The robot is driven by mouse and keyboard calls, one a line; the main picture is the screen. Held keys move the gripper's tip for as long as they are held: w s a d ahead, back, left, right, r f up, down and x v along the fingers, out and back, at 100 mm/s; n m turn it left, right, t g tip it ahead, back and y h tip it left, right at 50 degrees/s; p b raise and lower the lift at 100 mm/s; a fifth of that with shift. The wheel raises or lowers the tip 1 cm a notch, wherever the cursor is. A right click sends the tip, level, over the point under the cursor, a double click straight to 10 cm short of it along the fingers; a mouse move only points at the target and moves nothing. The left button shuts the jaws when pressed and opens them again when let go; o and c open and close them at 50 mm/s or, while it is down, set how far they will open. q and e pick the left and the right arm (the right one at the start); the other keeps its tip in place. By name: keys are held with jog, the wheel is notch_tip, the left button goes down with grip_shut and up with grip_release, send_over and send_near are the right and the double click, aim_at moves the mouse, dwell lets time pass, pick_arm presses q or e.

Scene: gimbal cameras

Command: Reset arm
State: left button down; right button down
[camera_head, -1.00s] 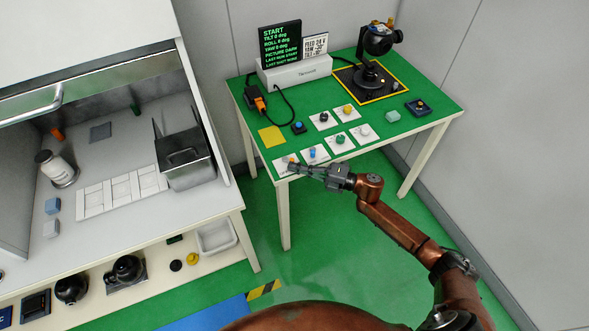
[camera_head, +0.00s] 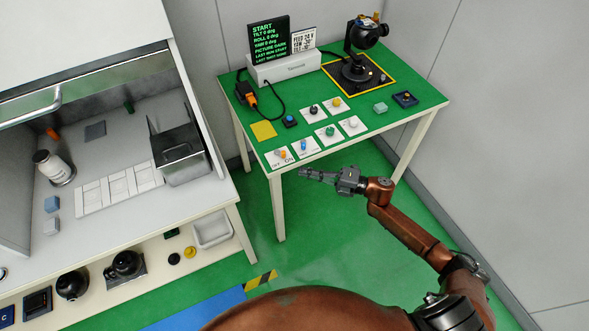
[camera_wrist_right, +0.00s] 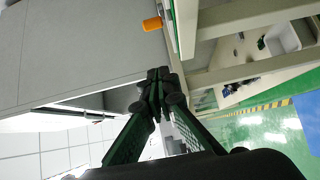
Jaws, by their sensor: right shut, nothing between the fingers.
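My right gripper (camera_head: 303,174) is shut and empty in the head view, in the air just off the front edge of the green-topped table (camera_head: 360,123). It is apart from the switch cards near that edge. In the right wrist view its fingertips (camera_wrist_right: 158,80) meet, with nothing between them. My right arm (camera_head: 408,232) comes in from the lower right, bent at the elbow. My left gripper is not in view.
The green table carries switch cards (camera_head: 332,134), a screen (camera_head: 269,44) and a dark camera gimbal (camera_head: 365,36). A grey workbench (camera_head: 110,150) with a metal bin (camera_head: 181,155) stands at left. Floor below the gripper is clear.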

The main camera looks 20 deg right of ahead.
jog(key=shift+s+d, duration=0.25)
jog(key=shift+d, duration=0.2)
